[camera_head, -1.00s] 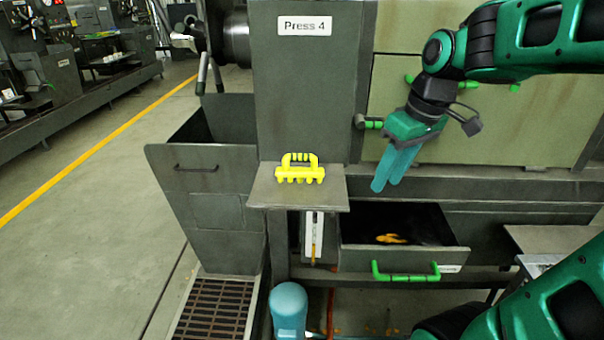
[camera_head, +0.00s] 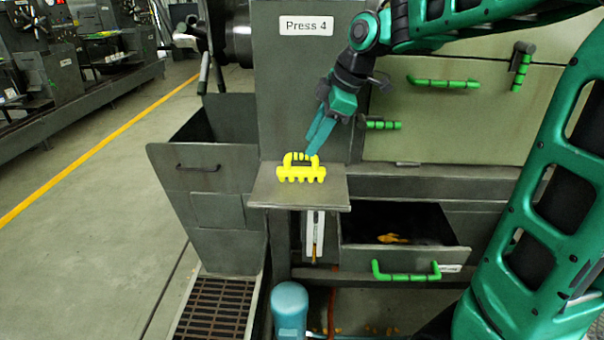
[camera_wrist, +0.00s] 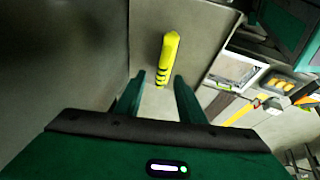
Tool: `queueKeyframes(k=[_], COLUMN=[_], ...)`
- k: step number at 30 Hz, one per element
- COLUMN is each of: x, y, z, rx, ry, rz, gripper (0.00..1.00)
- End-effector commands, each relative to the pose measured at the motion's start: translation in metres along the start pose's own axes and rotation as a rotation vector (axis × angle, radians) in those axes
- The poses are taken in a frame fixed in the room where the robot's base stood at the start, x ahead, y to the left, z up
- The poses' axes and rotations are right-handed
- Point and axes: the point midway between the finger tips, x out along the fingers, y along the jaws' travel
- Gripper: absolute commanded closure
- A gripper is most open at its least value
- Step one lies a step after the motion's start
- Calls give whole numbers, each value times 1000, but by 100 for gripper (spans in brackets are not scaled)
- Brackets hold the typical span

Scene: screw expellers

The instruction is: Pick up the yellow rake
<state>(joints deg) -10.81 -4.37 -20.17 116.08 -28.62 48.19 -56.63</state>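The yellow rake (camera_head: 301,172) sits on a small grey shelf (camera_head: 330,193) at the front of the press, its handle up and its stubby teeth toward the head camera. In the wrist view the rake (camera_wrist: 168,58) lies ahead of my fingers, seen nearly end-on and narrow. My gripper (camera_head: 312,147) is just above and behind the rake's right part in the head view. In the wrist view my gripper (camera_wrist: 160,80) has its two fingers apart, with the rake's near end just beyond the gap between the tips. The gripper is open and holds nothing.
The press panel (camera_head: 305,80) marked "Press 4" rises behind the shelf. An open drawer (camera_head: 405,258) with a green handle holds something yellow, below right. A grey bin (camera_head: 205,160) stands left. Green handles (camera_head: 443,83) stick out from the right panels.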

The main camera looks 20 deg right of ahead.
Motion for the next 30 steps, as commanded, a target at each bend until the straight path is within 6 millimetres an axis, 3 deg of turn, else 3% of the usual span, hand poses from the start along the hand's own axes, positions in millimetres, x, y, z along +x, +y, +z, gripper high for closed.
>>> queueKeyframes(k=[9, 18, 23, 30], x=[41, 46, 46, 45], y=[-5, -5, -5, -5], z=[-2, -2, -2, -2], rx=[1, 2, 2, 2], ry=[-2, -1, -1, -1], rz=[-3, -1, -1, -1], gripper=[64, 64, 100, 100])
